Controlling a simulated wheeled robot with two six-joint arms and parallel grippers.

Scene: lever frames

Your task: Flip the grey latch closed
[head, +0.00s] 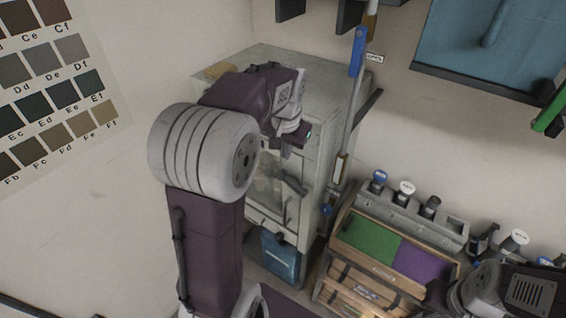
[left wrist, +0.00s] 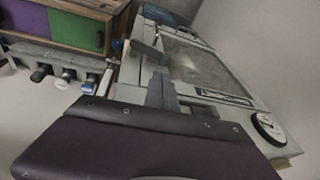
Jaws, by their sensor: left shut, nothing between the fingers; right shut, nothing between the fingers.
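A light grey cabinet (head: 345,85) stands against the wall, with a door with a glass pane. A dark grey handle-like latch (head: 293,183) sits on its front, right of the pane. I cannot tell its exact position. My left gripper (head: 290,142) is shut and empty in front of the cabinet's upper part, above the latch. My left arm hides much of the cabinet's left side. In the left wrist view, the cabinet's pane (left wrist: 205,72) shows beyond my purple gripper body. My right gripper (head: 440,297) is shut and empty at the lower right, partly cut off by the frame.
A wooden box with green (head: 370,238) and purple panels stands right of the cabinet, below a grey rack (head: 415,222) of knobs. A long pole with a blue part (head: 357,52) stands by the cabinet's right edge. A round gauge (left wrist: 268,127) shows in the wrist view.

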